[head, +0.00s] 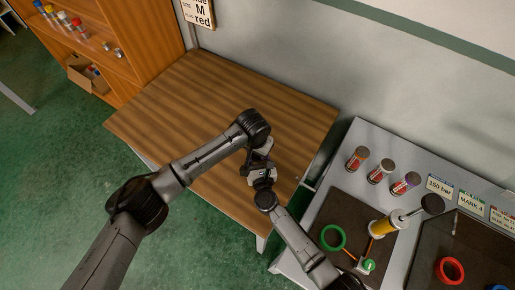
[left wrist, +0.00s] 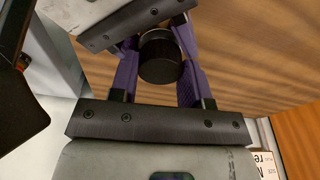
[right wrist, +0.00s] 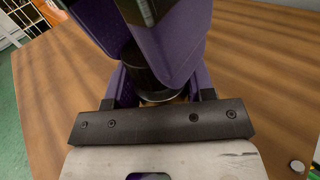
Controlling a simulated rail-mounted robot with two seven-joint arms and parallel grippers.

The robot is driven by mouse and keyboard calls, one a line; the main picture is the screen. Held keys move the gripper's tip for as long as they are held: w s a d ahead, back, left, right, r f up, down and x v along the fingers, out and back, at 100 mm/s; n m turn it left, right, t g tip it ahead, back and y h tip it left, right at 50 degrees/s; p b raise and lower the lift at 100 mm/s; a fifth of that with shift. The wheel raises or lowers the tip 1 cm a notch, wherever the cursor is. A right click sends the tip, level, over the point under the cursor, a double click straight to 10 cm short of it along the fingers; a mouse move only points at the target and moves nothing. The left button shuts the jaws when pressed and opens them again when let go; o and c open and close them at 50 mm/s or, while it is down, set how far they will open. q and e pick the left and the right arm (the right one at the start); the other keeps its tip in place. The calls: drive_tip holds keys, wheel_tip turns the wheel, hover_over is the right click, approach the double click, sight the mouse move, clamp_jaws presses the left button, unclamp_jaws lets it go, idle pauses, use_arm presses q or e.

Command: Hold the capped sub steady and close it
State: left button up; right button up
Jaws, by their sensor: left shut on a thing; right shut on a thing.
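The capped sub is a short black cylinder (left wrist: 160,56) between purple fingers in the left wrist view. In the right wrist view its dark side (right wrist: 136,66) shows, with a paler rim at the lower end. My left gripper (head: 262,153) and my right gripper (head: 261,171) meet over the wooden table, and both are shut on the sub. Their fingers crowd close around it from opposite sides. In the head view the grippers hide the sub. I cannot tell where cap and body join, or whether a gap shows there.
The wooden table (head: 185,95) is mostly bare around the grippers. A grey bench (head: 345,185) at right holds several canisters, a yellow cylinder (head: 383,227), a green ring (head: 333,238), a red ring (head: 450,270) and label cards. An orange shelf (head: 95,35) stands at upper left.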

use_arm(q)
drive_tip(key=shift+f, duration=0.3)
drive_tip(key=shift+a+f, duration=0.25)
drive_tip(key=shift+f, duration=0.2)
idle(0.3)
drive_tip(key=shift+d+r, duration=0.1)
drive_tip(key=shift+r, duration=0.1)
drive_tip(key=shift+s+r, duration=0.15)
drive_tip(key=shift+s+d+r, duration=0.2)
drive_tip(key=shift+r, duration=0.15)
idle(0.4)
drive_tip(key=shift+d, duration=0.1)
idle(0.7)
drive_tip(key=shift+w+a+f, duration=0.2)
drive_tip(key=shift+w+f, duration=0.05)
drive_tip(key=shift+f, duration=0.2)
idle(0.5)
